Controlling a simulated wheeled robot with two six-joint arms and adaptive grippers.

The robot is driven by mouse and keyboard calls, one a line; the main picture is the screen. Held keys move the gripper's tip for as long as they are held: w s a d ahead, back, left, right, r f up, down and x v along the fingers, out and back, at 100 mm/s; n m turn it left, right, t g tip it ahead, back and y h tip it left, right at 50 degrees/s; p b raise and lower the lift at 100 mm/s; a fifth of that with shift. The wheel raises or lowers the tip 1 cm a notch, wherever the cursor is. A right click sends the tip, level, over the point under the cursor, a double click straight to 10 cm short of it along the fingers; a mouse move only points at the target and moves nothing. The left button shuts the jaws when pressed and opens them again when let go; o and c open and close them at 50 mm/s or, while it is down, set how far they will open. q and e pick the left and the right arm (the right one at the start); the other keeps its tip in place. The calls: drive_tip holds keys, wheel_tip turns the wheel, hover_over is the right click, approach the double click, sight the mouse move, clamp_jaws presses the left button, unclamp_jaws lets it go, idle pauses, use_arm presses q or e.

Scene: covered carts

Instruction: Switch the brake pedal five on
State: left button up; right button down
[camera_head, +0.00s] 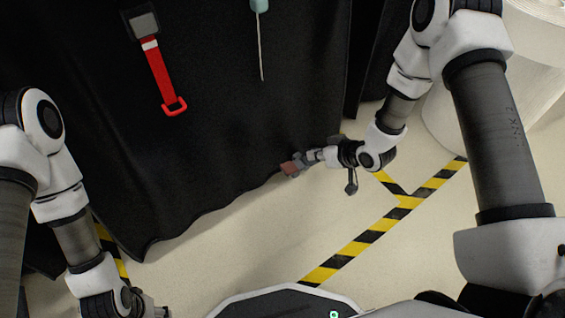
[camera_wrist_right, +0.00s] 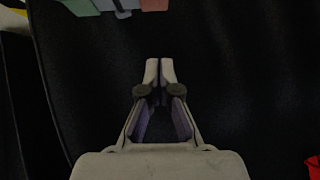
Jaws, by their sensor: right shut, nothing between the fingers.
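A small brake pedal part with a dull red face (camera_head: 289,168) and grey pieces shows at the bottom hem of the black cover in the head view. In the right wrist view a green block (camera_wrist_right: 92,6), a grey piece and a dull red block (camera_wrist_right: 154,5) sit at the top edge, cut off by the frame. No number on them is readable. My right gripper (camera_head: 313,156) is beside this part; its fingertips (camera_wrist_right: 158,68) are together and empty, and contact cannot be told. My left gripper (camera_head: 152,308) is low at the left, partly cut off.
The black cover (camera_head: 230,100) drapes over a cart, hiding it. A red strap (camera_head: 160,75) and a pale-handled tool (camera_head: 260,5) are against it. Yellow-black floor tape (camera_head: 355,248) crosses the light floor. A white roll (camera_head: 530,70) stands at the right.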

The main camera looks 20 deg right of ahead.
drive_tip(key=b, duration=0.6)
hover_over(285, 165)
drive_tip(key=s+d, duration=0.2)
drive_tip(key=f, duration=0.7)
drive_tip(key=shift+d+f, duration=0.2)
drive_tip(key=shift+f, duration=0.1)
drive_tip(key=f+b, duration=0.2)
drive_tip(key=shift+s+a+f, duration=0.1)
drive_tip(key=shift+a+f, duration=0.2)
drive_tip(key=shift+a+f+b, duration=0.15)
drive_tip(key=shift+f+b, duration=0.25)
